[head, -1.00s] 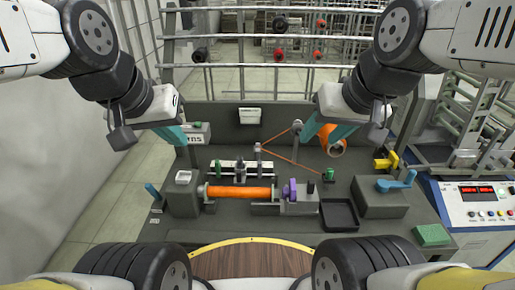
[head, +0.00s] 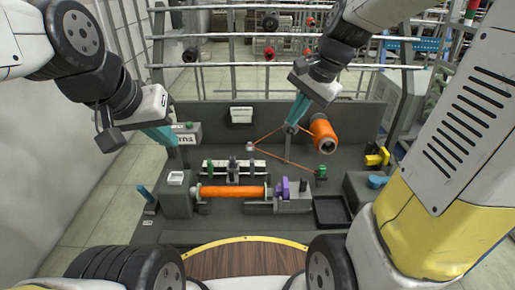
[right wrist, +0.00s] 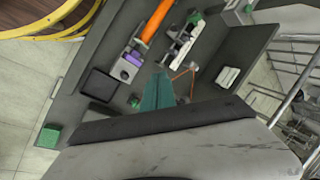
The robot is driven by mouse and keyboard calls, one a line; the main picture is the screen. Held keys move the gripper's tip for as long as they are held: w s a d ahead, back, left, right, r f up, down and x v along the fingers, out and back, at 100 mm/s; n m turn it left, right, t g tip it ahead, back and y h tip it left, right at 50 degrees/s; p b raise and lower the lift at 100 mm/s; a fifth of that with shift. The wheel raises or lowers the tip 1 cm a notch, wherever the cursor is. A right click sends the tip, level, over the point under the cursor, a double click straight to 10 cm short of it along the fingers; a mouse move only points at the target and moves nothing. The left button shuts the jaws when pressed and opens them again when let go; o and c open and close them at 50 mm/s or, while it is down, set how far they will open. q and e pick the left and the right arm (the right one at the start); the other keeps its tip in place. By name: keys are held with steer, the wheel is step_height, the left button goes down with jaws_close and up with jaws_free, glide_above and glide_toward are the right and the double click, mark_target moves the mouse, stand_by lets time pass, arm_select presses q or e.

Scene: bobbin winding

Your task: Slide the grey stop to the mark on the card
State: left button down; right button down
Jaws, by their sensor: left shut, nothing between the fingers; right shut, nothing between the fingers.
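A white strip (head: 258,172) lies behind the orange bobbin on the bench. Small green and grey pieces stand along it; the dark grey one near its middle (head: 234,172) looks like the grey stop. A small white card (head: 241,115) is on the back panel; its mark is too small to make out. My right gripper (head: 293,124) is shut and empty, above the bench to the right of the strip, overlapping the thread line in view. It also shows in the right wrist view (right wrist: 159,78). My left gripper (head: 172,138) is shut and empty near the left side of the panel.
The orange bobbin (head: 234,191) sits in its holder with a purple part (head: 283,188) at its right. An orange spool (head: 322,133) feeds thread across the right. A black tray (head: 331,212) and a yellow part (head: 377,156) lie to the right.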

mark_target(252, 161)
steer(key=w+f+m+g+y, duration=0.1)
steer(key=w+f+m+g, duration=0.2)
steer(key=w+f+m, duration=1)
steer(key=a+f+n, duration=0.2)
steer(key=a+f, duration=0.5)
steer(key=f, duration=0.4)
steer(key=shift+a+n, duration=0.15)
steer(key=shift+n, duration=0.25)
steer(key=shift+s, duration=0.1)
steer(key=shift+a, duration=1.55)
